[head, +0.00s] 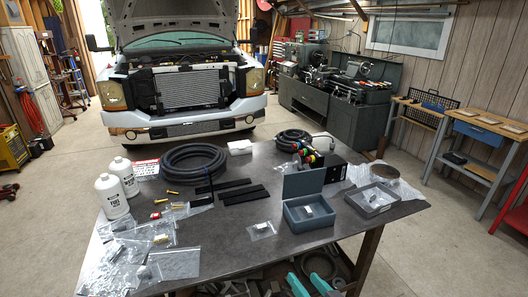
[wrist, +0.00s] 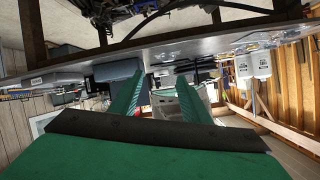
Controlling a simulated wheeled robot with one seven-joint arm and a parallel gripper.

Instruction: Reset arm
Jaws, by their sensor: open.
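My gripper (head: 309,281) shows at the bottom of the head view, below the front edge of the metal table (head: 225,250). Its two teal fingers stand apart. In the wrist view, the fingers of my gripper (wrist: 161,84) point up the picture, open with nothing between them. That view is upside down, with the table (wrist: 125,50) across its top. The rest of my arm is mostly hidden in the head view.
On the table are a grey open box (head: 309,214), a clear-sided tray (head: 373,199), a coiled black hose (head: 190,162), white bottles (head: 112,196) and several plastic bags. A pickup (head: 180,90) stands behind. Open floor (head: 455,220) lies to the right.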

